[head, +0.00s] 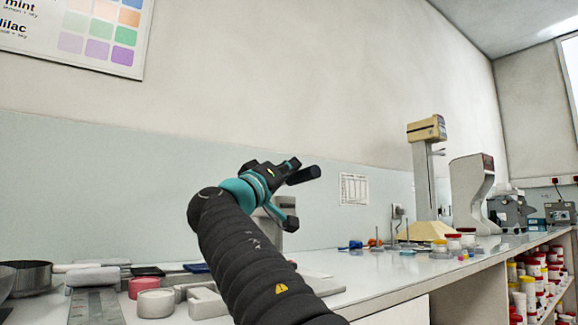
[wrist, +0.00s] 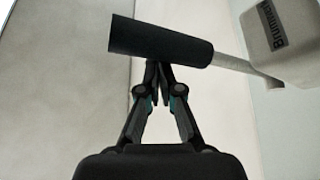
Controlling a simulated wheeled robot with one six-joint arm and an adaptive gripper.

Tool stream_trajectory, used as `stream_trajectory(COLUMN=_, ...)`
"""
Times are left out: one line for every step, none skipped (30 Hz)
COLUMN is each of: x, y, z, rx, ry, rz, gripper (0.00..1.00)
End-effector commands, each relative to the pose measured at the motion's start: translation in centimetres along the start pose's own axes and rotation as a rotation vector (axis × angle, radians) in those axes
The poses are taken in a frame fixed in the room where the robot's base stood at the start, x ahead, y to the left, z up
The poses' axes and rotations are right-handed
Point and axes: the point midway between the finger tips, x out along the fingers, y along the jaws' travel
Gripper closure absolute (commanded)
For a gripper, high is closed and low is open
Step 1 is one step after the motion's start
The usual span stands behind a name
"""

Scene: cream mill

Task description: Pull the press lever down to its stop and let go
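The press lever ends in a thick black cylindrical grip (wrist: 160,40) on a pale rod (wrist: 232,64). The rod runs to the light grey press body (wrist: 290,62) at the right of the wrist view. In the head view the grip (head: 304,175) shows beside my gripper (head: 292,165), with most of the press hidden behind my arm. In the wrist view my gripper's fingers (wrist: 158,66) lean together and their tips meet at the grip's near edge. They do not wrap around it. I cannot tell whether they touch it.
Thin rods, small lids and a tall stand (head: 424,180) are farther right. Shelves with jars are below.

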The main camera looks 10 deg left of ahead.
Motion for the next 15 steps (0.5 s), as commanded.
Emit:
stream_trajectory(x=0.3, y=-0.6, z=-0.1, rx=-0.009, ry=-0.007, rz=-0.008, gripper=1.0)
stream_trajectory(x=0.5, y=-0.4, z=-0.4, rx=-0.009, ry=-0.006, rz=-0.007, gripper=1.0)
stream_trajectory(x=0.7, y=-0.1, z=-0.9, rx=-0.009, ry=-0.005, rz=-0.006, gripper=1.0)
stream_trajectory(x=0.8, y=0.2, z=-1.3, rx=-0.008, ry=-0.004, rz=-0.004, gripper=1.0)
stream_trajectory(x=1.0, y=0.5, z=-1.6, rx=-0.007, ry=-0.002, rz=-0.003, gripper=1.0)
stream_trajectory(x=1.1, y=0.8, z=-2.0, rx=-0.005, ry=0.0, rz=-0.002, gripper=1.0)
stream_trajectory(x=1.1, y=1.0, z=-2.3, rx=-0.004, ry=0.001, rz=-0.001, gripper=1.0)
stream_trajectory(x=1.2, y=1.2, z=-2.7, rx=-0.003, ry=0.002, rz=0.0, gripper=1.0)
stream_trajectory(x=1.4, y=1.5, z=-3.1, rx=-0.003, ry=0.004, rz=0.001, gripper=1.0)
stream_trajectory(x=1.5, y=1.7, z=-3.4, rx=-0.002, ry=0.005, rz=0.002, gripper=1.0)
stream_trajectory(x=1.6, y=1.9, z=-3.6, rx=-0.002, ry=0.006, rz=0.003, gripper=1.0)
stream_trajectory(x=0.5, y=1.2, z=-3.1, rx=-0.003, ry=0.007, rz=0.001, gripper=1.0)
stream_trajectory(x=0.0, y=1.2, z=-3.1, rx=-0.002, ry=0.007, rz=0.002, gripper=1.0)
stream_trajectory(x=-0.5, y=1.1, z=-3.1, rx=-0.002, ry=0.008, rz=0.002, gripper=1.0)
stream_trajectory(x=-1.0, y=1.0, z=-3.1, rx=-0.002, ry=0.008, rz=0.002, gripper=1.0)
